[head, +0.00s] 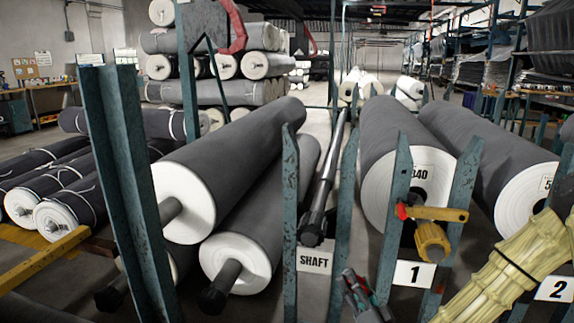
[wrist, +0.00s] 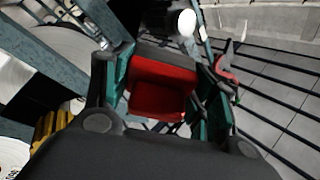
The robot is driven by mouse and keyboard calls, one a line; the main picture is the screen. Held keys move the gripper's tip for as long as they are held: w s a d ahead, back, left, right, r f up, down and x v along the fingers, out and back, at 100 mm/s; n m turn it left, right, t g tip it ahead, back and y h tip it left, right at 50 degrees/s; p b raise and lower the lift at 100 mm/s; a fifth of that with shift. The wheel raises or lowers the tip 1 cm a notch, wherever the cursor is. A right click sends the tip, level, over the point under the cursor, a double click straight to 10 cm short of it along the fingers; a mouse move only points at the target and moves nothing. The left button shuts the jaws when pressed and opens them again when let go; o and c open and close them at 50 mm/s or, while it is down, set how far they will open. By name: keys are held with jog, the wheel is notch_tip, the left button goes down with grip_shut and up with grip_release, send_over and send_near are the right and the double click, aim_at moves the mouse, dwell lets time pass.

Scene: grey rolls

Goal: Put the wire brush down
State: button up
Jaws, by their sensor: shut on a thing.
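No bristles can be made out, and the part beyond the fingers is unclear. In the head view the brush is too small and dark to tell apart from the gripper.
Teal posts (head: 290,200) stand close around the gripper. Large grey rolls (head: 225,145) lie behind them. A yellow tool (head: 432,238) hangs by sign 1 (head: 412,274). A pale yellow bundle (head: 505,262) with a dark band fills the lower right. Open aisle floor shows farther back.

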jog(key=r+h+p, duration=0.1)
jog(key=r+p, duration=0.3)
jog(key=p, duration=0.2)
jog(key=w+r+m+h+p, duration=0.1)
jog(key=r+p, duration=0.3)
jog(key=p, duration=0.2)
jog(key=w+r+p, duration=0.1)
jog(key=r+p, duration=0.3)
jog(key=p, duration=0.2)
jog(key=shift+w+r+m+t+h+p, duration=0.1)
jog(key=shift+m+t+h+p, duration=0.2)
jog(key=shift+h+p, duration=0.1)
notch_tip(320, 180, up, 8)
jog(key=m+h+p, duration=0.1)
jog(key=h+p, duration=0.2)
jog(key=p, duration=1.1)
jog(key=shift+w, duration=0.15)
